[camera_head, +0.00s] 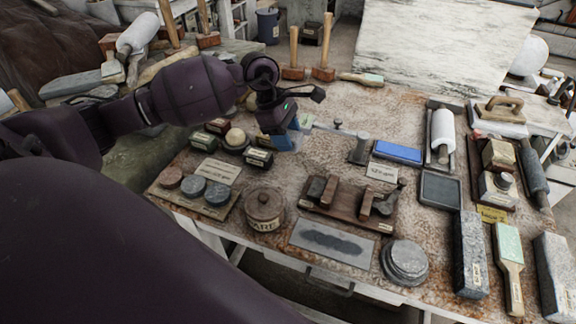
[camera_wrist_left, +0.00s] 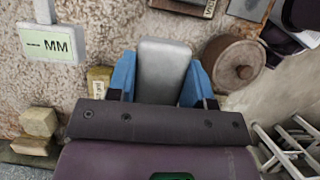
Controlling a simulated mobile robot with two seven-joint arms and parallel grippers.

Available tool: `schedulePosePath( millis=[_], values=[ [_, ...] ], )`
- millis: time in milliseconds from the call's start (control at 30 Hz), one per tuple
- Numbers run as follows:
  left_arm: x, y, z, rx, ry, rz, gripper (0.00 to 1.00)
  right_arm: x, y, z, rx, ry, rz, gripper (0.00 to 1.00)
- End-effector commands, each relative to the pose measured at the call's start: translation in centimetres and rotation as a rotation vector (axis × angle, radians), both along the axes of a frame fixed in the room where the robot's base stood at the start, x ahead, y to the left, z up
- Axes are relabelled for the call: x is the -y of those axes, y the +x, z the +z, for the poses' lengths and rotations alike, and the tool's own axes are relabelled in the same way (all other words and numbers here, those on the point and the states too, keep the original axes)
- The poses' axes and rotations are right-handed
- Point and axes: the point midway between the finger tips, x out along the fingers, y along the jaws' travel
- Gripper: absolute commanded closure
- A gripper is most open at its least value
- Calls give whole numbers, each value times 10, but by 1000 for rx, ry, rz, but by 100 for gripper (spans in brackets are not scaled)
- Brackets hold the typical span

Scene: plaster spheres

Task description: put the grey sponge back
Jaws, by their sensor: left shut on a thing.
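The grey sponge (camera_wrist_left: 163,70) is a smooth, light grey block with rounded corners in the left wrist view. It sits between the two blue fingers of my left gripper (camera_wrist_left: 160,85), which is shut on it. In the head view my left gripper (camera_head: 284,138) hangs over the back left part of the worktable, beyond the lidded pot (camera_head: 264,208). There the sponge is hidden or too small to make out, and I cannot tell its height above the table. My right gripper is not in view.
Small dark boxes (camera_head: 258,158) and a ball on a dark base (camera_head: 236,140) stand left of the gripper. Stone discs (camera_head: 192,187) lie on a board in front. A blue pad (camera_head: 398,152) and a wooden rack (camera_head: 347,205) are to the right. Mallets (camera_head: 323,72) stand behind.

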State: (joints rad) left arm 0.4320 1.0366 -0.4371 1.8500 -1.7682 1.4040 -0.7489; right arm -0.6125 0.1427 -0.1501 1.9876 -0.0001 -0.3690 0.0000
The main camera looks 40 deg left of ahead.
Motion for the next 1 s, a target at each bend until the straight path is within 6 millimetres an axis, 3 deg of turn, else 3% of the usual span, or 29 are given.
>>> schedulePosePath(
  millis=[100, 300, 567, 833, 1000],
  values=[
    [1, -1, -27, -4, -3, 1, 72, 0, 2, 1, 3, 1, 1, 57],
    [0, 0, -58, -1, -1, 0, 72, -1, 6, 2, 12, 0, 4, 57],
    [0, 0, -73, -2, -1, 0, 72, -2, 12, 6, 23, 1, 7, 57],
    [0, 0, -106, -1, -1, 0, 72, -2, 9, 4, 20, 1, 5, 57],
    [0, 0, -108, 0, 0, -1, 72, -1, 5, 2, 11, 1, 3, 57]
  ],
)
